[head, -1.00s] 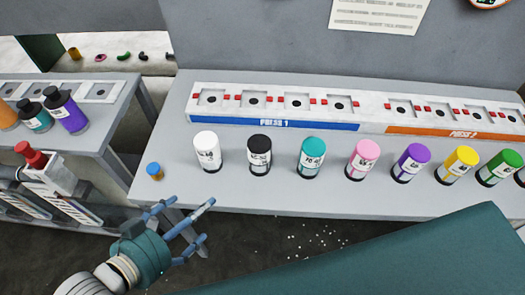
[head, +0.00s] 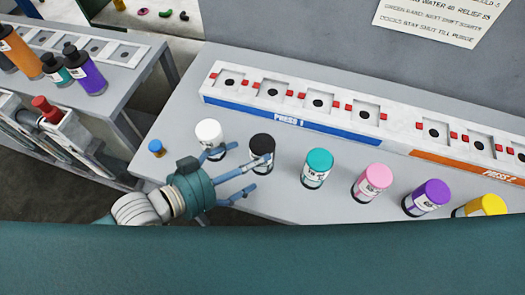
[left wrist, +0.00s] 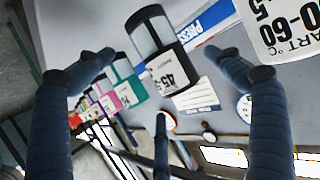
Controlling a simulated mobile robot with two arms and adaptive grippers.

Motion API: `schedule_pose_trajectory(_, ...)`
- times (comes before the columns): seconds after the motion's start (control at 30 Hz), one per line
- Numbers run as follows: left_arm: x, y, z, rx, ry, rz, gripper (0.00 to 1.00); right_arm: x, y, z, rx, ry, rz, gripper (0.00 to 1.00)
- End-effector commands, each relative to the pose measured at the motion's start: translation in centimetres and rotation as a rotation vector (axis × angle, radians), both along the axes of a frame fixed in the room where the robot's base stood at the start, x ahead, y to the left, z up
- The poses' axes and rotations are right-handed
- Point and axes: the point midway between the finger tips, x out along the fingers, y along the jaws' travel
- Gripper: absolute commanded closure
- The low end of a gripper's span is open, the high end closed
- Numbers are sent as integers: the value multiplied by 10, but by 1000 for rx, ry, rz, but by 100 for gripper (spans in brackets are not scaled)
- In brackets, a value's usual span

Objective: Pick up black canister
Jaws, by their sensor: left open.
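The black canister (head: 262,143) stands upright on the grey bench between the white and teal canisters. One fingertip of my left gripper overlaps its front in the head view. My right gripper is not in view.
The white canister (head: 209,132) is close by on the left, just behind a finger. The teal canister (head: 317,168), pink canister (head: 371,182) and others stand to the right. A small blue-topped item (head: 156,147) sits left. Press 1 (head: 290,103) runs behind.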

Motion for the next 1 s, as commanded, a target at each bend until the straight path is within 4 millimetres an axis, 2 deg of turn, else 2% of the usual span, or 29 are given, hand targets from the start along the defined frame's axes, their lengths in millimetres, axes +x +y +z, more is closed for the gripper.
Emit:
schedule_pose_trajectory(0.13,7,-8,-3,-1,0,0,9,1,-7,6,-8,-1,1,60)
schedule_pose_trajectory(0.4,27,-35,-19,0,0,1,9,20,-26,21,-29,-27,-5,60)
schedule_pose_trajectory(0.7,30,-40,-24,1,0,0,9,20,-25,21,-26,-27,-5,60)
schedule_pose_trajectory(0.77,30,-40,-24,1,0,0,17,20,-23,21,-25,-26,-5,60)
schedule_pose_trajectory(1.0,30,-39,-24,2,1,0,64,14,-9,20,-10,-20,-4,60)
